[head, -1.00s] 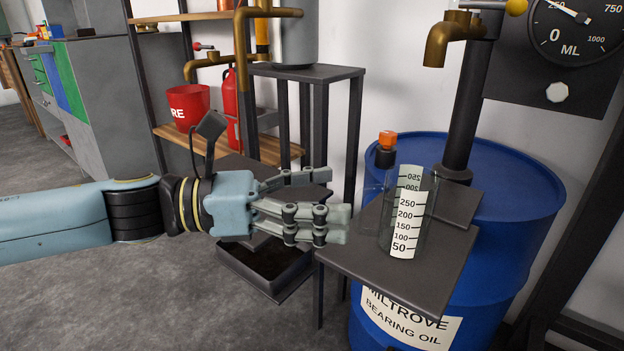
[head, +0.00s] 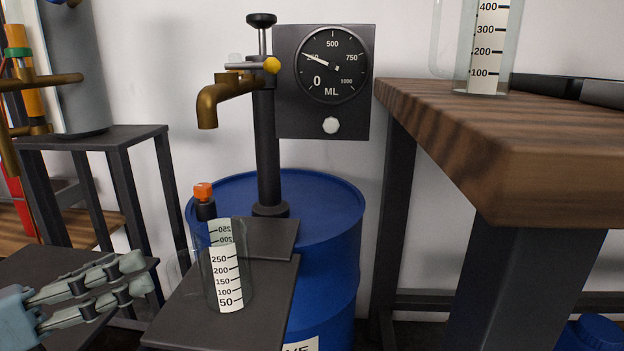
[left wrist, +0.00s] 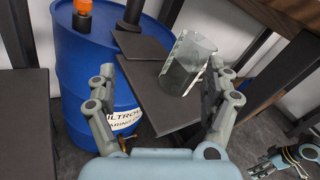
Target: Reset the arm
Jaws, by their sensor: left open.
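My left gripper (head: 130,278) is at the lower left of the head view, open and empty. Its fingers point right toward a clear measuring beaker (head: 226,270) with a white scale, with a gap between them. The beaker stands upright on a dark shelf plate (head: 268,312) in front of a blue oil drum (head: 335,245). In the left wrist view the beaker (left wrist: 187,62) shows beyond the spread fingertips (left wrist: 158,80). Part of my right gripper (left wrist: 290,160) shows at the lower right of the left wrist view; its jaw state is unclear.
A brass tap (head: 222,97) hangs above the beaker, beside a dial gauge (head: 332,65). A wooden table (head: 520,140) at the right carries another scaled beaker (head: 490,50). A dark metal stand (head: 100,135) is at the left. An orange-capped bottle (head: 204,202) stands behind the beaker.

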